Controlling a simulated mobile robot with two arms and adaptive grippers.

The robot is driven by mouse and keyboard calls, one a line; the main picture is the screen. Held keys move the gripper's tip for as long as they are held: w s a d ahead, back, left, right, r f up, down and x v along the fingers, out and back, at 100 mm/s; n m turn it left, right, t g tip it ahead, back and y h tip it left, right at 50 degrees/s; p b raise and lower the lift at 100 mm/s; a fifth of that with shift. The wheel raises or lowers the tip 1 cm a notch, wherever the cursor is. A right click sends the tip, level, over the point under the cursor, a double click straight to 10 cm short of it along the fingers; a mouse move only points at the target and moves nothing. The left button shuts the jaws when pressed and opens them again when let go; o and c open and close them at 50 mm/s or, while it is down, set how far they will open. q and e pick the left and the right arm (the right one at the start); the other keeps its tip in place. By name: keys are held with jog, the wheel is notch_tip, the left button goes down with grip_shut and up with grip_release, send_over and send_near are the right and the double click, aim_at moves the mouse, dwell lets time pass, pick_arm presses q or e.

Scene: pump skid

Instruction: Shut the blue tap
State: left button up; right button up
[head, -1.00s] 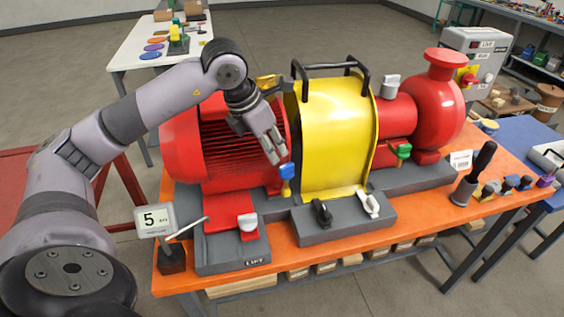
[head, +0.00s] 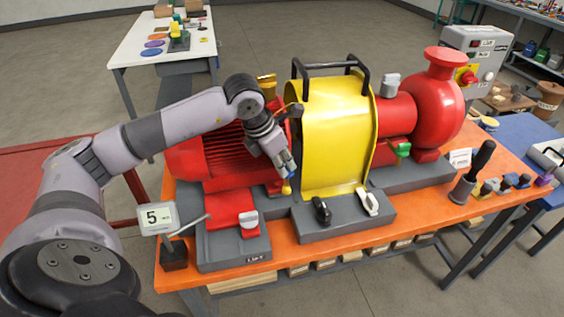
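The blue tap (head: 292,172) sits low between the red motor and the yellow guard, on a small yellow body (head: 287,188). Only a small part of its blue handle shows; my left gripper covers the rest. My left gripper (head: 283,167) points down and to the right, with its fingertips right at the blue handle. Whether the fingers touch it or have closed on it is hidden at this angle. My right gripper is out of view.
The yellow guard (head: 337,140) with black handles stands close to the right of the gripper. The red motor (head: 212,160) is to the left. A green-handled tap (head: 402,150) is farther right. A grey block (head: 345,217) with black and white levers lies in front.

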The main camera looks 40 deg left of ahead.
pick_arm(q)
grip_shut()
jog(key=shift+w+a+f+m+h+b, duration=0.15)
jog(key=shift+m+h+b, duration=0.25)
jog(key=shift+m+b, duration=0.55)
jog(key=shift+a+r+m+g+h+b, duration=0.1)
jog(key=shift+m+g+h+b, duration=0.1)
jog(key=shift+m, duration=0.45)
jog(key=shift+a+r+m+g+h+b, duration=0.1)
jog(key=shift+m+g+h, duration=0.1)
jog(key=shift+m, duration=0.4)
jog(key=shift+o, duration=1.9)
grip_release()
